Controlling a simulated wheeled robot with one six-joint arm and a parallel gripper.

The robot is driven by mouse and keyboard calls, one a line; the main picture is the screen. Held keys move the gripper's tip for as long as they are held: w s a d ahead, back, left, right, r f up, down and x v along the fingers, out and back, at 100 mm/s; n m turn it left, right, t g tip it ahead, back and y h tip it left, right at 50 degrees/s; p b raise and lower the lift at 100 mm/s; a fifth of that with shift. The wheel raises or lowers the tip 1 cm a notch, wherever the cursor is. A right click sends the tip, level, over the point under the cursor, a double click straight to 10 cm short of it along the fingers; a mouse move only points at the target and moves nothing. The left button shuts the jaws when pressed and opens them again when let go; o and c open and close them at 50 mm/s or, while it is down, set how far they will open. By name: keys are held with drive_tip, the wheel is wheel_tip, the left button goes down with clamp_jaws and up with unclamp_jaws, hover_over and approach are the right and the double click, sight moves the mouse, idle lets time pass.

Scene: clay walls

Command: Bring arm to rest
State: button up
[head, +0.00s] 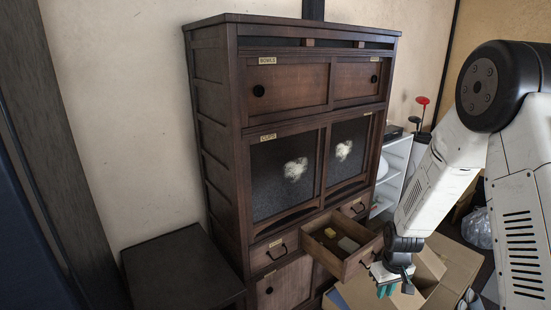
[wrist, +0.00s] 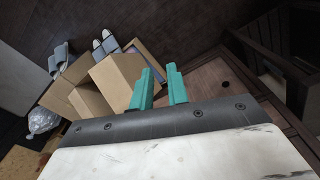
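My arm (head: 440,170) reaches down from the upper right in the head view. My gripper (head: 387,290) points downward beside the front of an open drawer (head: 366,258), close to its right end. In the wrist view, the two green fingers of my gripper (wrist: 160,70) stand apart with a narrow gap and nothing between them. I cannot tell whether the gripper touches the drawer front.
A dark wooden cabinet (head: 216,150) fills the middle. The open drawer holds a yellow item (head: 330,233) and a pale item (head: 348,244). Cardboard boxes (wrist: 112,82), slippers (wrist: 104,44) and a plastic bag (wrist: 43,121) lie on the floor. A low dark chest (head: 180,270) stands left.

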drive_tip(key=s+a+r+m, duration=0.1)
drive_tip(key=s+a+r, duration=0.1)
drive_tip(key=s+r, duration=1.2)
drive_tip(key=s+a+r+m, duration=0.1)
drive_tip(key=s+a+r, duration=0.2)
drive_tip(key=s+r, duration=1.2)
wheel_tip(320, 180, up, 5)
drive_tip(key=shift+f+m+t, duration=0.15)
drive_tip(key=shift+m+t, duration=0.15)
drive_tip(key=shift+t, duration=0.1)
